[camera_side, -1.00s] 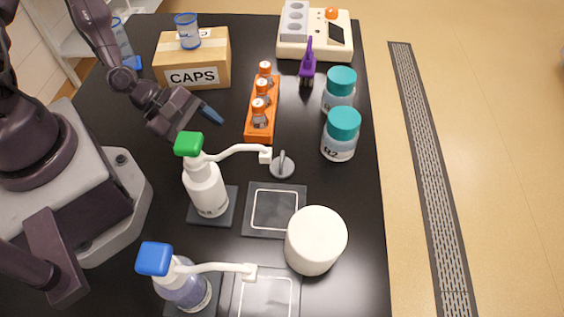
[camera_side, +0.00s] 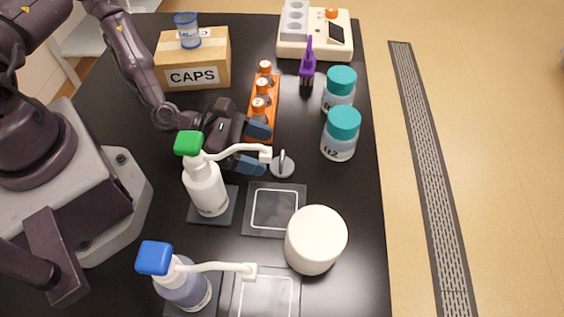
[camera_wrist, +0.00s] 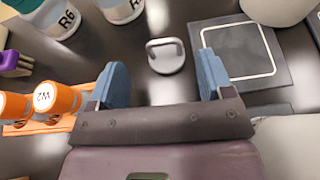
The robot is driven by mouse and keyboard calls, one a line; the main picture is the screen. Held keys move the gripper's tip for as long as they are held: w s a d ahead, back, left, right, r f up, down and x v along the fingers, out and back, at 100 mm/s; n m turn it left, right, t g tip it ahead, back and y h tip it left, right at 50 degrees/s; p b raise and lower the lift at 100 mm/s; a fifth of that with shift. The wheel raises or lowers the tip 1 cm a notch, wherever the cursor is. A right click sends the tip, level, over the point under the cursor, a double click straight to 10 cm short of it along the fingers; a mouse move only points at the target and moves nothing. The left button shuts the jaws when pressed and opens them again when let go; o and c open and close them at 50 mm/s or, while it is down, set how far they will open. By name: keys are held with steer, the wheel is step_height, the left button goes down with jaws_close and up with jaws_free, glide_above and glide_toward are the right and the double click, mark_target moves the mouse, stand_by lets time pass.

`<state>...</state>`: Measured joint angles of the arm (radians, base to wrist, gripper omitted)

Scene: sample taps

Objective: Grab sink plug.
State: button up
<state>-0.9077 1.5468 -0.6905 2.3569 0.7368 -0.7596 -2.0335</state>
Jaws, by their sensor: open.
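The sink plug (camera_side: 282,166) is a small grey disc with an upright loop handle. It stands on the black table to the right of the green-topped pump bottle's spout. In the wrist view the sink plug (camera_wrist: 165,56) lies ahead of my gripper, between the lines of the two fingers. My gripper (camera_side: 260,150) is open, with blue fingertips, and is just left of the plug in the side view. In the wrist view my gripper (camera_wrist: 162,80) has its fingers wide apart with nothing between them.
The green-topped pump bottle (camera_side: 205,188) and its spout stand close to my gripper. An orange rack (camera_side: 261,126) of small bottles is behind it. Teal-lidded jars (camera_side: 340,140) stand to the right. A square pad (camera_side: 258,228) and white tub (camera_side: 315,240) are in front.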

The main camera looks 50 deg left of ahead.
mark_target(282, 158)
steer(key=shift+x, duration=2.6)
steer(key=shift+s+d, duration=0.1)
steer(key=shift+s, duration=0.1)
steer(key=c, duration=1)
